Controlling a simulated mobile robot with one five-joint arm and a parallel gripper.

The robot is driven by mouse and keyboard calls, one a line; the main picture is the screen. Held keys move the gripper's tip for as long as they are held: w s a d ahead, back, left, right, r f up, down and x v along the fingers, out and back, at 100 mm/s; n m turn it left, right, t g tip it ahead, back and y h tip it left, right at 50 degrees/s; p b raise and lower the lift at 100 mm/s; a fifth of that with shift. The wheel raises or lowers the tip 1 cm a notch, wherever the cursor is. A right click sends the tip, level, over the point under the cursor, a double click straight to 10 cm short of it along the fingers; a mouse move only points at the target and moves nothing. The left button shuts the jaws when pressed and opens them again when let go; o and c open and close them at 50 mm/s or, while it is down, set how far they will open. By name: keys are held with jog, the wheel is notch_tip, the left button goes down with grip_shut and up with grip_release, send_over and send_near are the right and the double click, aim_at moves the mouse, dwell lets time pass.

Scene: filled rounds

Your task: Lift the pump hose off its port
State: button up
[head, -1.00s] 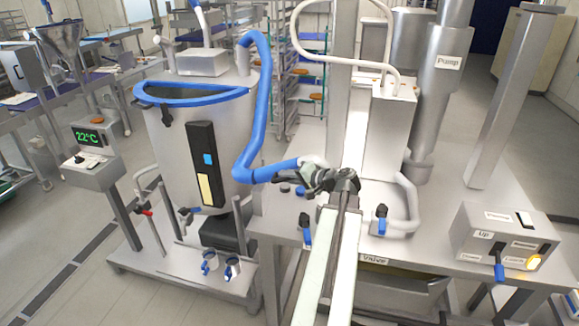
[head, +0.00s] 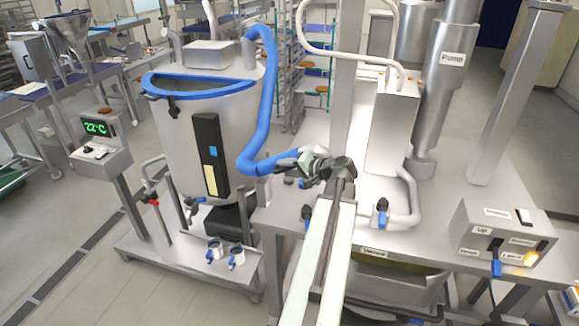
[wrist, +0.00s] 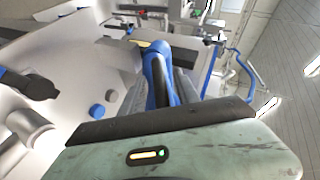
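The blue pump hose (head: 262,95) runs from the top of the steel tank down and bends right towards my gripper (head: 308,166). A pale cuff at its end lies at the fingers. In the wrist view the blue hose (wrist: 156,72) runs between the two grey fingers of my gripper (wrist: 160,88), which look closed on it. The hose end sits over the steel table (head: 455,285), left of the pump housing. The port itself is not clear in either view, and I cannot tell whether the hose end touches it.
The tank (head: 175,135) stands at left. The pump housing (head: 392,125) and the pump column (head: 443,90) stand behind on the right. A blue-handled valve (head: 382,208) is right of my arm. A control box (head: 505,238) sits at the table's right.

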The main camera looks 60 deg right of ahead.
jog(key=p+v, duration=0.3)
jog(key=v, duration=0.4)
jog(key=shift+s+a+r, duration=0.1)
jog(key=shift+s+r, duration=0.05)
jog(key=shift+s, duration=0.2)
